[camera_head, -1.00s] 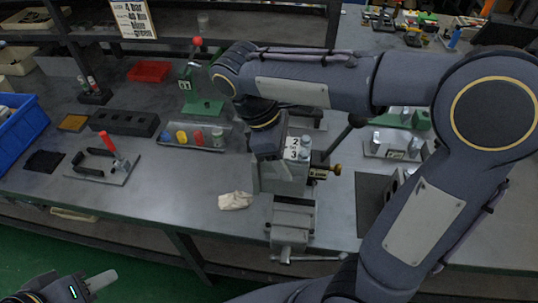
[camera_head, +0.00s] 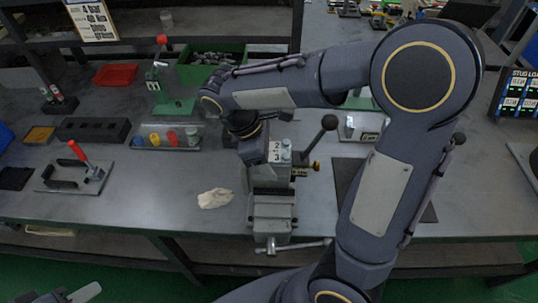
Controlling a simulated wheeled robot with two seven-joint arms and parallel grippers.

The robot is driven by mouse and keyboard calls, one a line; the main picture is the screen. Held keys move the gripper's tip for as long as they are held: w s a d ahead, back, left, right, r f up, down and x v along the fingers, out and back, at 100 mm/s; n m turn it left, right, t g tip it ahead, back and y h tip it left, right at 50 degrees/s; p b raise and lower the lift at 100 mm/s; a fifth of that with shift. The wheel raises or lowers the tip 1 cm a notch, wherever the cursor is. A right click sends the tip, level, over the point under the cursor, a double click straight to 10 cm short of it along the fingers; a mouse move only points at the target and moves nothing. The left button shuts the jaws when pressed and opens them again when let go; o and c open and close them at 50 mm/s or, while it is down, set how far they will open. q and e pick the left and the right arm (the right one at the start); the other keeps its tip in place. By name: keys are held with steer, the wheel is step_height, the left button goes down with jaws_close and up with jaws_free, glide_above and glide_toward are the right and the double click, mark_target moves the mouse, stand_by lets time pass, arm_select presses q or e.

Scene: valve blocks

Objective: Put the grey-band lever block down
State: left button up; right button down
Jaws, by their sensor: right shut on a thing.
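A grey valve block (camera_head: 284,174) has a "2 3" label, a black-knobbed lever (camera_head: 329,122) and a brass fitting on its right side. It is upright directly over the grey vise (camera_head: 272,209); whether it rests in the jaws I cannot tell. My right gripper (camera_head: 252,163) is shut on this block from the upper left; its wrist hides part of the block and its fingertips are hard to see. A grey band is not clear from here. My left gripper (camera_head: 78,294) shows only partly at the bottom left edge, away from everything.
A dark mat (camera_head: 346,178) lies right of the vise, partly behind my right arm. A crumpled cloth (camera_head: 215,198) lies left of the vise. A tray of coloured parts (camera_head: 140,141), a red-handled clamp (camera_head: 70,175) and a green bin (camera_head: 190,72) stand further left and back.

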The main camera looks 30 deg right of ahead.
steer(key=shift+f, duration=0.1)
steer(key=c, duration=0.5)
jaws_free()
steer(key=v, duration=0.7)
steer(key=shift+r, duration=0.4)
